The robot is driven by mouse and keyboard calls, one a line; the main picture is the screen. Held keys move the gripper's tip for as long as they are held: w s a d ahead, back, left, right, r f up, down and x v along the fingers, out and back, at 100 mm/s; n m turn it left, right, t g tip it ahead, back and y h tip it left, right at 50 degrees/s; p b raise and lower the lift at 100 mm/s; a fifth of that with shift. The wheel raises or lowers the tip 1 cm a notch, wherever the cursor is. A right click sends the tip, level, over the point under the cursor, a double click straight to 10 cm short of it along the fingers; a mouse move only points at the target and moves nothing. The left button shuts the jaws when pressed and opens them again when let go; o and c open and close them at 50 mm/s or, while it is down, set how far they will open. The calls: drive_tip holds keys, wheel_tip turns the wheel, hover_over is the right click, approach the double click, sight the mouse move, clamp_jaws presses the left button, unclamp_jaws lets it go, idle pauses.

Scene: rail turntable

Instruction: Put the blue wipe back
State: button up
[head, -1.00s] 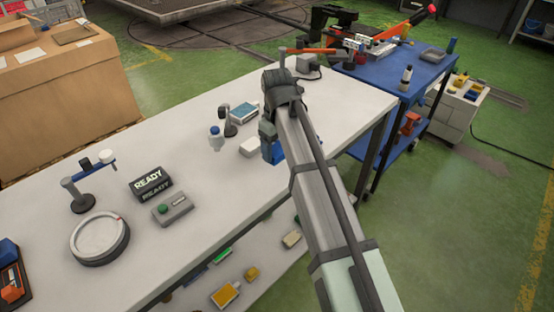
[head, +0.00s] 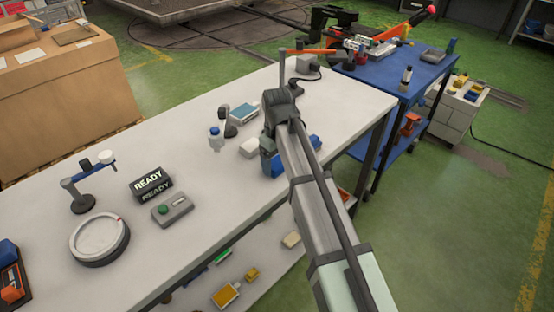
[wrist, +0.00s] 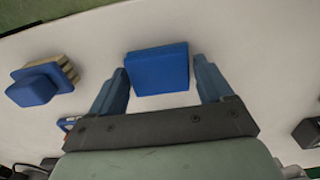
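The blue wipe (wrist: 157,70) is a flat, plain blue block on the white table. In the wrist view it lies between the fingers of my gripper (wrist: 160,65), with a narrow gap showing at each side. The fingers are apart. I cannot tell whether their tips are down at the wipe's height. In the head view my gripper (head: 268,150) is low over the table near its front edge, and part of a blue block (head: 276,168) shows beside it. The arm hides the rest.
A blue-handled brush (wrist: 38,85) with pale bristles lies to the left in the wrist view. A white block (head: 250,148), a small bottle (head: 215,140) and a dark stand (head: 230,125) are close by. The table front left of my gripper (head: 215,200) is clear.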

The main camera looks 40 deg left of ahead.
sight(277, 163)
drive_tip(key=o, duration=0.3)
wheel_tip(277, 163, up, 12)
drive_tip(key=shift+r, duration=0.2)
idle(0.6)
drive_tip(key=shift+o, duration=0.2)
